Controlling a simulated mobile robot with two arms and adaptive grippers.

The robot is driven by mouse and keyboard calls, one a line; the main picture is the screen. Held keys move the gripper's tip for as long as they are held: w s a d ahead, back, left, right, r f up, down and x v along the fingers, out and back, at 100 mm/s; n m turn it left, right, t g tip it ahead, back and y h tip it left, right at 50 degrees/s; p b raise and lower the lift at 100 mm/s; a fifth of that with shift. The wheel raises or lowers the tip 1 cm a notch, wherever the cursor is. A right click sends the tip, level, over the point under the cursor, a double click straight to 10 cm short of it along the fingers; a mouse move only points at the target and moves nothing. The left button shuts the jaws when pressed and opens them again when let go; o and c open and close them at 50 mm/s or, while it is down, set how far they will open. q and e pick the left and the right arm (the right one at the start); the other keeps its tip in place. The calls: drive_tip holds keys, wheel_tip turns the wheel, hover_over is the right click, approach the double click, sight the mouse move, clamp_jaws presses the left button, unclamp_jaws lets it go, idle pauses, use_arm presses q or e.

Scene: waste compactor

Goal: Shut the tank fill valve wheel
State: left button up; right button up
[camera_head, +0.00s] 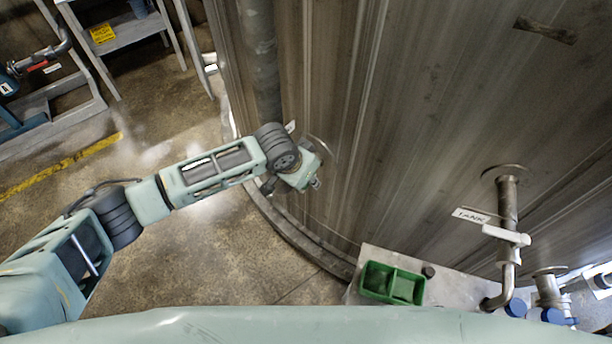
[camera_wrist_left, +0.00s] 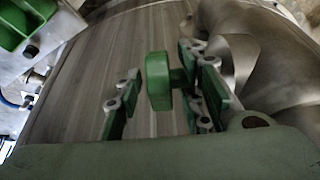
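A green round wheel (camera_wrist_left: 158,82) shows in the left wrist view, seen nearly edge-on, with a short stem on its right side. My left gripper (camera_wrist_left: 160,98) is open, with one finger to the left of the wheel and the other to its right, by the stem. A gap shows on the left; I cannot tell whether the right finger touches it. In the head view my left gripper (camera_head: 311,181) is close to the tank wall (camera_head: 400,120), beside a round flange there. The wheel is not clearly seen in that view. My right gripper is out of view.
A green two-part tray (camera_head: 393,283) sits on a metal ledge at the lower middle. A pipe (camera_head: 507,205) with a "TANK" tag (camera_head: 470,215) stands out at the right. A vertical pipe (camera_head: 260,60) runs left of my gripper. The floor at left is mostly clear.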

use_arm(q)
clamp_jaws()
drive_tip(key=shift+g, duration=0.3)
drive_tip(key=shift+d+y, duration=0.1)
drive_tip(key=shift+y, duration=0.2)
drive_tip(key=shift+w+d+g+y, duration=0.1)
drive_tip(key=shift+g+y, duration=0.6)
drive_tip(key=shift+g, duration=0.3)
drive_tip(key=shift+f+g+y+b, duration=0.15)
drive_tip(key=shift+g+y+b, duration=0.45)
drive_tip(key=shift+g+b, duration=0.25)
drive_tip(key=shift+g+y+b, duration=0.6)
drive_tip(key=shift+g+b, duration=0.05)
drive_tip(key=shift+b, duration=0.55)
